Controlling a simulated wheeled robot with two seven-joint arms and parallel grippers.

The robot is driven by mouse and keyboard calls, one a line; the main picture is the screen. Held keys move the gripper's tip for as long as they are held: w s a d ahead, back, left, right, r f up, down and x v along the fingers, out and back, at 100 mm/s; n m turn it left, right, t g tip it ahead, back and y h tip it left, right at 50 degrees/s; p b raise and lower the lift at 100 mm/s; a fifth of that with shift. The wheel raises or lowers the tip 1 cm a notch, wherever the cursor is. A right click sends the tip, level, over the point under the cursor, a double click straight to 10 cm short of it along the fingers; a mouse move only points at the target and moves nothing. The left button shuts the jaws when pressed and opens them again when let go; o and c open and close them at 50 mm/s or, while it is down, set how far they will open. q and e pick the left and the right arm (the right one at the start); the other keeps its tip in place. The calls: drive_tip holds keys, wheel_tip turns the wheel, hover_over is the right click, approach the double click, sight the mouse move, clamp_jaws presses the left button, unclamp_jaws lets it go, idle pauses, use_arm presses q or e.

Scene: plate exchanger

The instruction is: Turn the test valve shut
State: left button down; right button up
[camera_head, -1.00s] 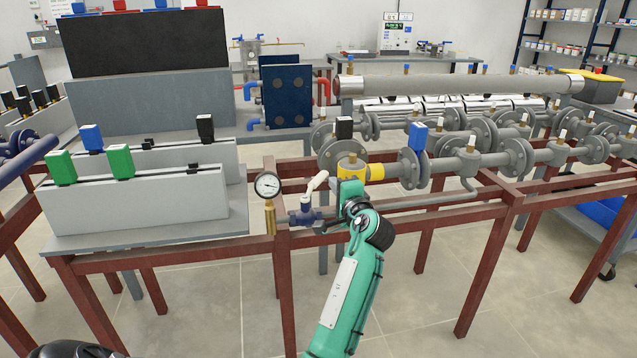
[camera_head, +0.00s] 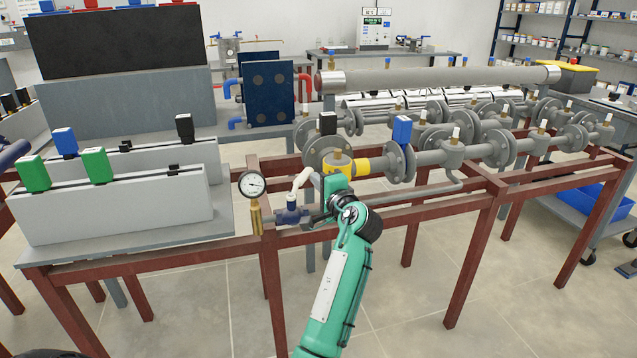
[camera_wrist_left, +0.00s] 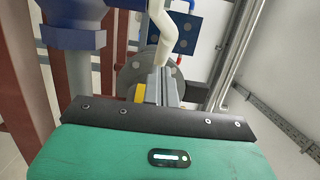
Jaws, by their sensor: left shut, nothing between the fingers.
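The test valve has a blue body (camera_head: 291,215) and a white lever handle (camera_head: 301,179) that slants up to the right, beside the gauge on the red frame. My left gripper (camera_head: 314,215) is just right of the valve, its fingers partly hidden by its own wrist. In the left wrist view, the shut, empty fingers (camera_wrist_left: 158,86) point toward the white handle (camera_wrist_left: 166,35). The handle's bent end is close to the fingertips; I cannot tell whether they touch. The blue body (camera_wrist_left: 72,32) is at upper left there. My right gripper is not in view.
A round pressure gauge (camera_head: 252,185) on a brass stem stands left of the valve. Behind my wrist run grey flanged pipes with a yellow collar (camera_head: 361,167). Red frame rails (camera_head: 410,214) pass below. A grey bench (camera_head: 130,250) stands at left.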

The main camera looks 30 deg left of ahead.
sight(303, 173)
use_arm(q)
drive_tip(key=a+n+g, duration=0.1)
drive_tip(key=g, duration=0.1)
drive_tip(key=a+n+g+y, duration=0.1)
drive_tip(key=n+g, duration=0.1)
drive_tip(key=g, duration=0.1)
drive_tip(key=a+n+g+y, duration=0.1)
drive_tip(key=n+g, duration=0.1)
drive_tip(key=shift+w+a+g, duration=0.15)
drive_tip(key=shift+a+g, duration=0.2)
drive_tip(key=shift+g, duration=0.05)
drive_tip(key=shift+s+a+n+g, duration=0.25)
drive_tip(key=shift+a+n+g, duration=0.15)
drive_tip(key=shift+a, duration=0.3)
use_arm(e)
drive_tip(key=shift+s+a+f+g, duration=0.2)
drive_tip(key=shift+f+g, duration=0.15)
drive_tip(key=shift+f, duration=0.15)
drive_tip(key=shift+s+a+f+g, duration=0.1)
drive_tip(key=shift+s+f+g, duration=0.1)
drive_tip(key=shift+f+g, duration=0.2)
